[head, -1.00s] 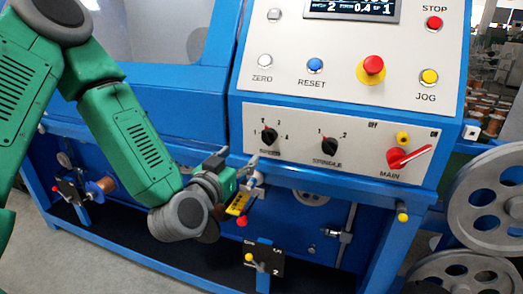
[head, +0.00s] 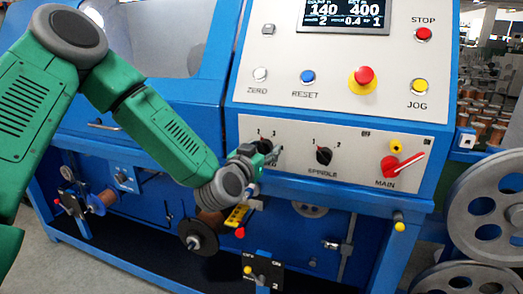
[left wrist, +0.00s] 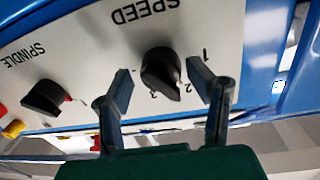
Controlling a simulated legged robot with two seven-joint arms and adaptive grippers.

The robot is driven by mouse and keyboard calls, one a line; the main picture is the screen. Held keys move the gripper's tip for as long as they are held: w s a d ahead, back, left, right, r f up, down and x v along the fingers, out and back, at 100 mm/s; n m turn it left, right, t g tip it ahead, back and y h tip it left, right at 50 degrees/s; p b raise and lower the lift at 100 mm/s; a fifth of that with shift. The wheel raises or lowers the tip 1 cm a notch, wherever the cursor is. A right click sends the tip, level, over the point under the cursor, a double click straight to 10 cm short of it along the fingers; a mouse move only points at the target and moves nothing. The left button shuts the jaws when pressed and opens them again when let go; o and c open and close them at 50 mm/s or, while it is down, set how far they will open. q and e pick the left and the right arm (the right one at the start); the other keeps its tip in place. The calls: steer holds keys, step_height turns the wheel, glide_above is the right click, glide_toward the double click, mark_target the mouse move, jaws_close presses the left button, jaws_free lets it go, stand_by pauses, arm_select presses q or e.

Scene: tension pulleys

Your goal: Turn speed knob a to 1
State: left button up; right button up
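The speed knob is a black pointer knob on the white panel, under the word SPEED in the left wrist view (left wrist: 160,74). One end of its grip lies between the printed 2 and 3, with the 1 further along; the exact setting is hard to tell. In the head view the knob (head: 265,146) is partly hidden by my left gripper (head: 268,157). My left gripper (left wrist: 161,84) is open, with one finger on each side of the knob; I cannot tell whether they touch it. My right gripper is not in view.
The spindle knob (head: 324,156) is right of the speed knob, then the red MAIN switch (head: 400,165). Above are the RESET button (head: 308,76), a red emergency button (head: 364,77) and a display (head: 343,15). A blue ledge (head: 330,197) runs below the panel.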

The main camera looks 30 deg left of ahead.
arm_select(q)
steer(key=shift+s+d+r, duration=0.1)
steer(key=shift+d+r, duration=0.05)
steer(key=shift+d, duration=0.25)
steer(key=c, duration=0.8)
steer(key=shift+a+f, duration=0.25)
steer(key=shift+a, duration=0.45)
steer(key=shift+d, duration=0.35)
steer(key=shift+n, duration=0.3)
steer(key=shift+a+n, duration=0.25)
steer(key=shift+n, duration=0.65)
steer(key=n+b, duration=0.1)
steer(key=n, duration=0.1)
steer(key=shift+f+n, duration=0.1)
steer(key=shift+n, duration=0.3)
steer(key=n+b, duration=0.1)
steer(key=n, duration=0.2)
steer(key=shift+f+n, duration=0.1)
steer(key=shift+n, duration=0.2)
steer(key=shift+n+b, duration=0.6)
steer(key=shift+n, duration=1.1)
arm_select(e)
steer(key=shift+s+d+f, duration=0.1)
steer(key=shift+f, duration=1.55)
arm_select(q)
steer(key=shift+y, duration=0.3)
